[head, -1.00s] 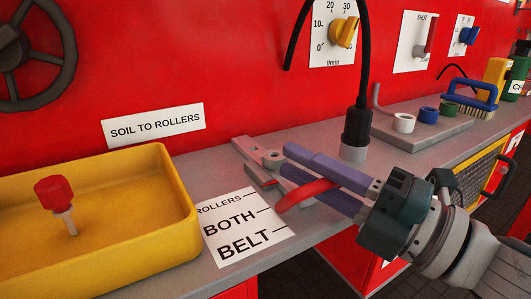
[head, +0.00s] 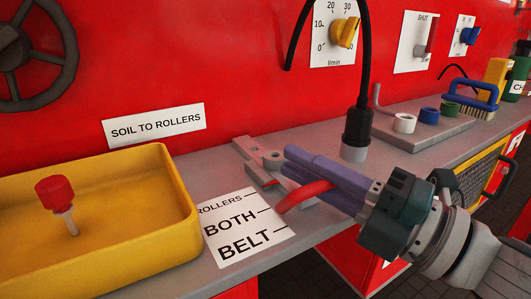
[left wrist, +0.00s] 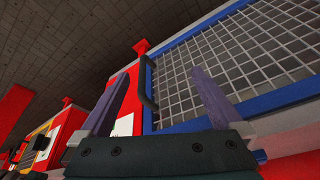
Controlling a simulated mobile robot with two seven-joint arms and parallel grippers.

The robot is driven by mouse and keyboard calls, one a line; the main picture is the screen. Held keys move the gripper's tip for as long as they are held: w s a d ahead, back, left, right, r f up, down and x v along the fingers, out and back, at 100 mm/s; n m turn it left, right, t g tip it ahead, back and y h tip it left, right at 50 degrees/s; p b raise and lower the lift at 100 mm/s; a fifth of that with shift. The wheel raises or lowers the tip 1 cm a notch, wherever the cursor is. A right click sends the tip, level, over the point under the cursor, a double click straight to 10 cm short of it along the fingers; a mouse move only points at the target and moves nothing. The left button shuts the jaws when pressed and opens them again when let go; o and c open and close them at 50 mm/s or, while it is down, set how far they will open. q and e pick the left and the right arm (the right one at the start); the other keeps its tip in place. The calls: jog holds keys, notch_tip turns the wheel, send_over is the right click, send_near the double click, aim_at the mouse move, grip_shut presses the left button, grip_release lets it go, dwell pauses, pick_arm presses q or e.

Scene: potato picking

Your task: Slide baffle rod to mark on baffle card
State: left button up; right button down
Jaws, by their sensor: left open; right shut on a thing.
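The white baffle card (head: 234,230) lies on the grey bench, with the words ROLLERS, BOTH and BELT and a black line beside each. The baffle rod's red handle (head: 296,196) is at the card's right, its near end close to the BOTH line. My right gripper (head: 292,163) is shut on the red handle; the fingers hide part of it. My left gripper (left wrist: 160,76) shows only in the left wrist view, open and empty.
A black hose end (head: 356,130) stands behind my right gripper. In the left wrist view, a blue-framed mesh (left wrist: 235,65) is beyond the fingers.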

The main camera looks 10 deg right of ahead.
dwell(0.5)
jog(key=c, duration=0.8)
grip_release()
jog(key=shift+c, duration=0.2)
jog(key=b+v, duration=0.1)
jog(key=v, duration=0.9)
